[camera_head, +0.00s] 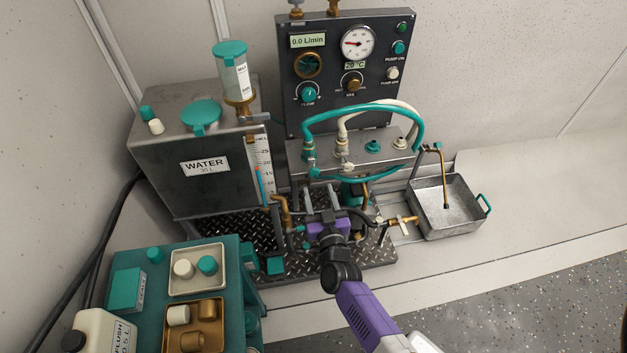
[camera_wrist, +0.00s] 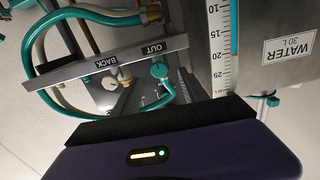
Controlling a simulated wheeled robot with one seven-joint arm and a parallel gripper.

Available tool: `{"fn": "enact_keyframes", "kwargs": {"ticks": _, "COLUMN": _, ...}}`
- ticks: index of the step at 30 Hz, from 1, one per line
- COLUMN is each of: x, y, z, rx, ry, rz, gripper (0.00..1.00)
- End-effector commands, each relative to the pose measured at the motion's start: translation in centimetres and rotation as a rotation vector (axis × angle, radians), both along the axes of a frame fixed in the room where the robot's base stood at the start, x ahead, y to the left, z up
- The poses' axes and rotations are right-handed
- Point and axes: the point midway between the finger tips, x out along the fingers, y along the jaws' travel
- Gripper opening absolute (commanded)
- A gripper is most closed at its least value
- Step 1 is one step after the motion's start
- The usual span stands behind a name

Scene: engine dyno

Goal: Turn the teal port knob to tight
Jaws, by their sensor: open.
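A teal port knob (camera_wrist: 160,70) sits on the manifold under the OUT label in the wrist view. In the head view it appears as a small teal knob (camera_head: 313,173) low on the left of the manifold front. My gripper (camera_head: 319,189) is in front of and below the manifold, its dark fingers pointing at it. In the wrist view the fingers (camera_wrist: 153,86) are apart, with the teal knob ahead of the gap between them. I see no contact with the knob. How far the knob is turned cannot be told.
A cream knob (camera_wrist: 110,83) sits under the BACK label beside the teal one. Teal and cream hoses (camera_head: 365,108) loop over the manifold (camera_head: 385,160). The water tank (camera_head: 170,160) stands left, the metal sink (camera_head: 448,205) right. Pipes and fittings crowd the plate below.

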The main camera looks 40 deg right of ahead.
Motion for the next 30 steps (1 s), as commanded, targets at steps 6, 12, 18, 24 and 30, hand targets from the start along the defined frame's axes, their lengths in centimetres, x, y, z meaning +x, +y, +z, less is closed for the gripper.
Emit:
{"fn": "enact_keyframes", "kwargs": {"ticks": 6, "x": 1.0, "y": -1.1, "z": 0.7, "rx": -0.033, "ry": 0.002, "rz": -0.007, "gripper": 0.51}}
{"fn": "enact_keyframes", "kwargs": {"ticks": 12, "x": 3.3, "y": -2.5, "z": 0.7, "rx": -0.034, "ry": 0.003, "rz": -0.003, "gripper": 0.51}}
{"fn": "enact_keyframes", "kwargs": {"ticks": 18, "x": 5.3, "y": -3.7, "z": 0.6, "rx": -0.032, "ry": 0.003, "rz": -0.002, "gripper": 0.51}}
{"fn": "enact_keyframes", "kwargs": {"ticks": 24, "x": 6.3, "y": -4.5, "z": 0.6, "rx": -0.032, "ry": 0.003, "rz": -0.004, "gripper": 0.51}}
{"fn": "enact_keyframes", "kwargs": {"ticks": 30, "x": 6.5, "y": -4.6, "z": 0.6, "rx": -0.03, "ry": 0.005, "rz": -0.005, "gripper": 0.51}}
